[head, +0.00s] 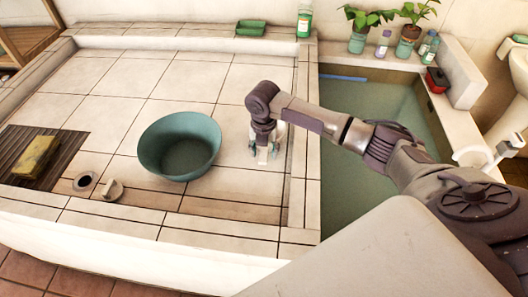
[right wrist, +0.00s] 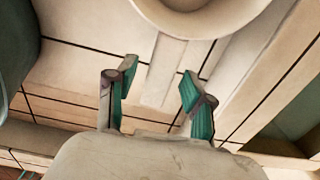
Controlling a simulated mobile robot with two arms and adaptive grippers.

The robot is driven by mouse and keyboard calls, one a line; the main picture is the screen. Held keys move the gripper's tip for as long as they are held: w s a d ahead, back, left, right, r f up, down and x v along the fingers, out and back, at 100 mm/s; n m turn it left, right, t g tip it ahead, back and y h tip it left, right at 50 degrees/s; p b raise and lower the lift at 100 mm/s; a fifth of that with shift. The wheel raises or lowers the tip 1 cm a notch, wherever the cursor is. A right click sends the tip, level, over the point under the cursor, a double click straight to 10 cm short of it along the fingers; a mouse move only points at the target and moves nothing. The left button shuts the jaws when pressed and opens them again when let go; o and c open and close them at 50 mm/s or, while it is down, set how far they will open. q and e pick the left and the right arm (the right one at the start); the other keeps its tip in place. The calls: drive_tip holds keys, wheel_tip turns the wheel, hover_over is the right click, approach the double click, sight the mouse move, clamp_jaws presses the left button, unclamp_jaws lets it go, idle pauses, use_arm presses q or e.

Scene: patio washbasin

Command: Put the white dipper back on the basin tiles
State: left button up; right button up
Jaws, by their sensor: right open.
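The white dipper shows in the right wrist view as a round cup (right wrist: 200,14) at the top edge, with a pale flat handle (right wrist: 163,70) running down from it. In the head view the dipper (head: 262,155) is mostly hidden behind my right gripper, on the tiles right of the green tub. My right gripper (head: 264,151) points down there with its jaws open. In the right wrist view its green-padded fingers (right wrist: 158,78) stand either side of the handle, with gaps on both sides. My left gripper is not in view.
The green tub (head: 180,146) stands just left of my right gripper. A water-filled trough (head: 350,105) lies right of the tiled ledge. A yellow block (head: 36,157) sits on a ribbed board at left. A bottle (head: 304,20) and a green dish (head: 251,28) stand at the back.

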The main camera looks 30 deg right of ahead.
wheel_tip(320, 180, up, 11)
drive_tip(key=shift+r, duration=0.2)
drive_tip(key=shift+s+a, duration=0.1)
idle(0.4)
